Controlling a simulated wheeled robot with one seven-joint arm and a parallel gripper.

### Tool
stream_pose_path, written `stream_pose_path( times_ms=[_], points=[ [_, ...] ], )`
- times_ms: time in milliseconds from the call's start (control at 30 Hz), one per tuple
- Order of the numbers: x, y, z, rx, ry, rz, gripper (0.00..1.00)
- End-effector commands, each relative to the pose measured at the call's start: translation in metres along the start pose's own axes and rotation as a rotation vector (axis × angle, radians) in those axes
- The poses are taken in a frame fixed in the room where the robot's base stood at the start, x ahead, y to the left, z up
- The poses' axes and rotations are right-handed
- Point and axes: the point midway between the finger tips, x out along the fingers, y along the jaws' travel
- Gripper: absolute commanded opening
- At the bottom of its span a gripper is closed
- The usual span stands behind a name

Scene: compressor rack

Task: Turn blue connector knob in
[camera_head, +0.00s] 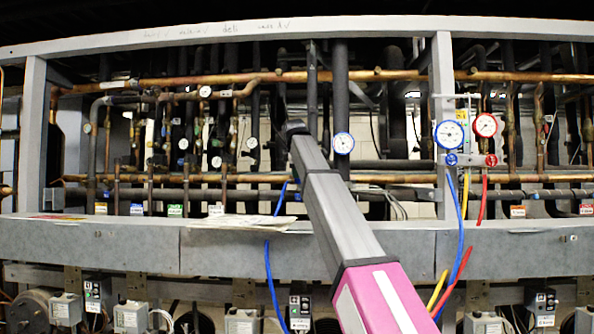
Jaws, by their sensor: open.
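A blue knob (451,159) sits on the gauge manifold at the right, just below a blue-rimmed gauge (449,134). A blue hose (461,225) hangs below it. Another blue hose (270,265) at the centre left rises over the grey beam, and its upper end is near the pipes beside my arm. I cannot tell which blue part is the connector knob. My arm reaches from the lower right of centre up to a dark joint in front of the pipes. My gripper's fingers cannot be made out, and the arm hides what is behind it.
A red-rimmed gauge (485,125) and red knob (491,160) share the manifold. A separate blue-rimmed gauge (344,143) is right of my arm. A grey beam (130,242) crosses in front of dense copper and black pipes. A grey post (442,90) stands beside the manifold.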

Motion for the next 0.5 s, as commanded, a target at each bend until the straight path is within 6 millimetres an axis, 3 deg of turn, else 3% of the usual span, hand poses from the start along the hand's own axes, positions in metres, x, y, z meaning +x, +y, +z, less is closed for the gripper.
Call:
stream_pose_path(
  times_ms=[500],
  points=[
    [-0.0004, -0.0002, -0.0002, -0.401, 0.000, 0.000, 0.43]
  ],
)
